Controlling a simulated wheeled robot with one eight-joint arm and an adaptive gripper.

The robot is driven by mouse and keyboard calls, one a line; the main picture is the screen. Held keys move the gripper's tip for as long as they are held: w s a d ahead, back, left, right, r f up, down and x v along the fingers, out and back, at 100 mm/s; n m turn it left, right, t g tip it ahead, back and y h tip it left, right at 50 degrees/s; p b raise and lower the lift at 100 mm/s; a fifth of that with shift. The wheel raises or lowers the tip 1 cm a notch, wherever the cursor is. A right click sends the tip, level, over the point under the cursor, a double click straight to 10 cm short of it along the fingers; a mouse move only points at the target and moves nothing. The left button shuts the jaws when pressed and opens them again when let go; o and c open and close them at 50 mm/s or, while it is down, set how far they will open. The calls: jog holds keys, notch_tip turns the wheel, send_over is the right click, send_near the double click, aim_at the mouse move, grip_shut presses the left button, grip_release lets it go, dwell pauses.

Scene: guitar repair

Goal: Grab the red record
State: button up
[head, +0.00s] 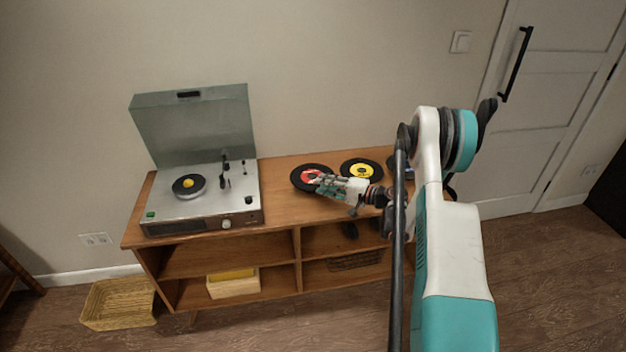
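The red record (308,174) is a black disc with a red label, lying on top of the wooden cabinet right of the record player. My gripper (322,185) reaches in from the right, with its fingertips at the record's right side and over part of the red label. Whether the fingers touch the record or only hover above it cannot be told. The finger opening is too small to make out. The record's lower right part is hidden behind my gripper.
A yellow-label record (362,169) lies just right of the red one, and another dark disc is partly hidden behind my arm. A record player (205,200) with its lid raised stands on the left of the cabinet (285,212). A wicker basket (120,304) sits on the floor.

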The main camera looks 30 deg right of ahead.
jog(key=m+t, duration=0.1)
jog(key=t, duration=0.1)
send_near(308, 186)
jog(key=b+x, duration=0.4)
jog(key=x, duration=0.7)
jog(key=shift+w+f+b, duration=0.1)
jog(key=shift+f+b, duration=0.05)
jog(key=shift+b, duration=0.15)
grip_shut()
